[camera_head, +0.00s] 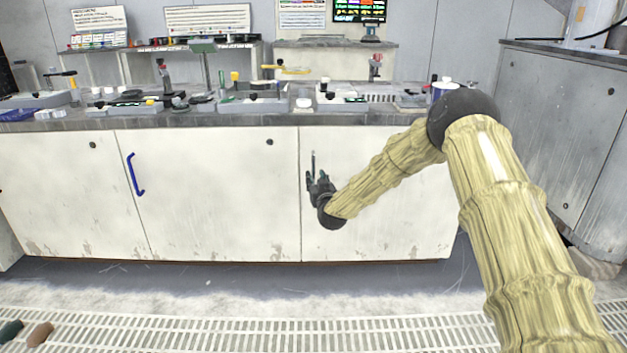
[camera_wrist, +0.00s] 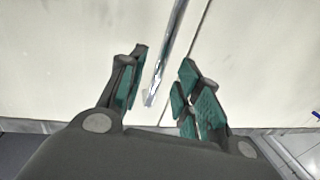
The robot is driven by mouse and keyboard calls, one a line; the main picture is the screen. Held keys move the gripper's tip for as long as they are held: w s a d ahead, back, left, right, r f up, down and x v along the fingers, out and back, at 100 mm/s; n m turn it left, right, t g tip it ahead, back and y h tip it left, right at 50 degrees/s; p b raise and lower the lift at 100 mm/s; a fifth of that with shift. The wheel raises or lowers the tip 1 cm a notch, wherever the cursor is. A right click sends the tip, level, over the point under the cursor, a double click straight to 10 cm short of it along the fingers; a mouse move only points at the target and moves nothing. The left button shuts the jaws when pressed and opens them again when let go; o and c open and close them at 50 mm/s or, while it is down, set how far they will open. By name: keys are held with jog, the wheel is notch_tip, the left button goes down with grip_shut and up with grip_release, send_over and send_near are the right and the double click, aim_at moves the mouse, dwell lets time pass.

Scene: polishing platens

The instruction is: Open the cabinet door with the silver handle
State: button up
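The silver handle (camera_wrist: 166,52) is a thin upright bar on a white cabinet door (camera_head: 395,215), beside the seam with the door to its left. Its upper end shows just above my gripper in the head view (camera_head: 313,158); the rest is hidden there. My gripper (camera_head: 317,179) is at the handle's lower part. In the wrist view my gripper (camera_wrist: 164,60) is open, with one green-padded finger on each side of the bar and visible gaps. I cannot tell how deep the bar sits between the fingers. The door looks shut.
A blue handle (camera_head: 135,174) is on the door (camera_head: 215,190) to the left. The worktop (camera_head: 330,118) above carries trays, small tools and cups. A grey cabinet (camera_head: 560,130) stands at the right.

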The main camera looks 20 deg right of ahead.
aim_at(314, 175)
jog(key=shift+w+d+b, duration=0.2)
jog(key=shift+w+b, duration=0.45)
jog(key=shift+w, duration=1.55)
grip_shut()
